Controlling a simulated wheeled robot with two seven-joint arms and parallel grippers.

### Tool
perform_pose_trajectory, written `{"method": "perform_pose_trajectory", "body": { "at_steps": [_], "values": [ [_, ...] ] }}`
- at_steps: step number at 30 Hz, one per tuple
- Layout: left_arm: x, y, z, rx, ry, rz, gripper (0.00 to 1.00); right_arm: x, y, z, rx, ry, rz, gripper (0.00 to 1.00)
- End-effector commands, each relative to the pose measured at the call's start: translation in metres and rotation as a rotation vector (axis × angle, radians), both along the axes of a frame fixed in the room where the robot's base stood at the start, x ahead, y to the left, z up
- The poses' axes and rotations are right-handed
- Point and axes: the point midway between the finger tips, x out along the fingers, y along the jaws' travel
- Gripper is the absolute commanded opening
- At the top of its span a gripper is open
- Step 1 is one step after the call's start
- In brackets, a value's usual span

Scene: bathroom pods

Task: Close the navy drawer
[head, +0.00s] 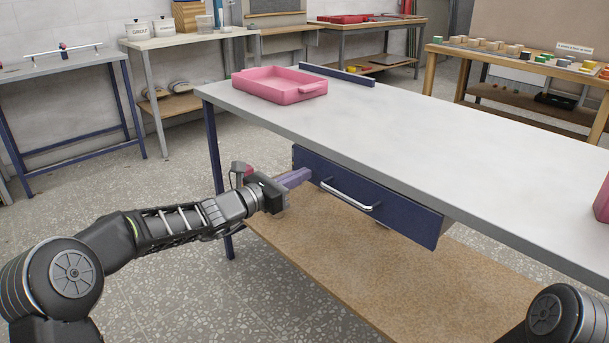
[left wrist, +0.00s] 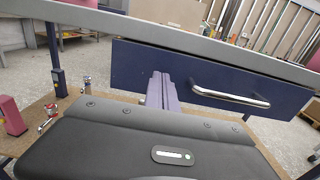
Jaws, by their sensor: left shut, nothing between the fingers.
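The navy drawer (head: 400,211) hangs under the grey top of the workbench (head: 430,150). A silver bar handle (head: 350,197) runs across its front. Its front panel looks close to the bench edge; I cannot tell how far it stands out. My left gripper (head: 306,174) is shut and empty, with its fingers pointing at the left part of the drawer front, left of the handle. In the left wrist view the shut fingers (left wrist: 161,90) stand before the drawer front (left wrist: 135,64); whether they touch it I cannot tell. The right gripper is not in view.
A pink tray (head: 280,88) and a navy bar (head: 336,75) lie on the bench top. A brown lower shelf (head: 330,260) lies below the drawer. A pink object (head: 602,203) shows at the right edge. Bare speckled floor lies left of the bench.

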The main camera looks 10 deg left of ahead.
Motion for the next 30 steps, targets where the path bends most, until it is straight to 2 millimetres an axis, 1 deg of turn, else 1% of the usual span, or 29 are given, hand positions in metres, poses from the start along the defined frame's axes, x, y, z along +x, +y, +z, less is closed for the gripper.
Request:
{"method": "perform_pose_trajectory", "body": {
  "at_steps": [1, 6, 9, 13, 18, 28, 30],
  "values": [
    [-0.007, 0.009, 0.001, 0.002, 0.002, 0.003, 0.0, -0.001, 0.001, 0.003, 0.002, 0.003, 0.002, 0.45],
    [-0.039, 0.035, 0.0, 0.003, 0.004, 0.003, 0.0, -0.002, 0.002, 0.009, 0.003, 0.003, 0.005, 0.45],
    [-0.055, 0.048, 0.0, 0.003, 0.004, 0.003, 0.0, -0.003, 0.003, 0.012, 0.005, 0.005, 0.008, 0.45],
    [-0.069, 0.06, -0.001, 0.003, 0.004, 0.001, 0.0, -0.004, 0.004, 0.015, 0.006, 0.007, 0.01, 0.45],
    [-0.077, 0.066, -0.002, 0.003, 0.003, 0.001, 0.0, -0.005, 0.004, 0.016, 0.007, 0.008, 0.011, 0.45],
    [-0.077, 0.066, -0.003, 0.009, -0.001, 0.0, 0.0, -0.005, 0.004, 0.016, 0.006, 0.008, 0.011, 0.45],
    [-0.076, 0.068, -0.007, 0.038, -0.005, 0.01, 0.0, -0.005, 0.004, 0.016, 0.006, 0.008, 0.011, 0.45]
  ]
}}
